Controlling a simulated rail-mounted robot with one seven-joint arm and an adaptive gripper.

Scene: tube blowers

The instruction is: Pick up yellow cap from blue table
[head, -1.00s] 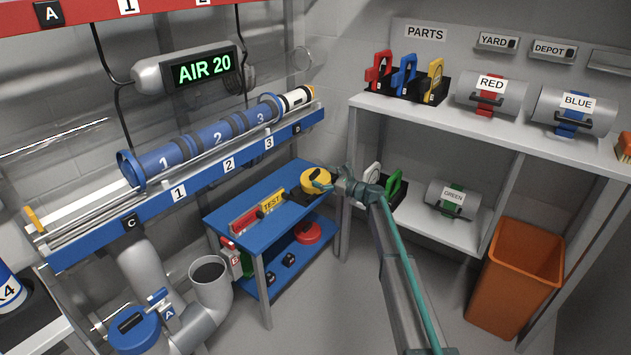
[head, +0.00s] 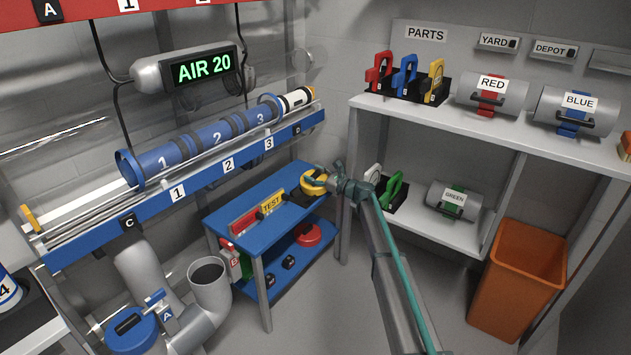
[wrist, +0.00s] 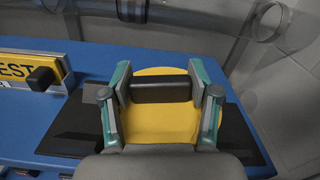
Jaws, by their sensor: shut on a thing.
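The yellow cap (head: 311,188) is at the far right end of the blue table (head: 290,207), partly covered by my gripper (head: 322,178). In the wrist view the yellow cap (wrist: 160,128) is round with a black handle bar (wrist: 160,89) across it. My gripper (wrist: 160,80) is shut on this bar, one finger at each end. A black pad (wrist: 85,130) lies beneath the cap on the blue table (wrist: 50,60). Whether the cap touches the pad cannot be told.
A yellow TEST block (head: 271,204) and a red block (head: 243,221) stand left of the cap. A clear tube (wrist: 215,22) crosses beyond the table. The white parts shelf (head: 440,122) is to the right, with an orange bin (head: 515,285) below.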

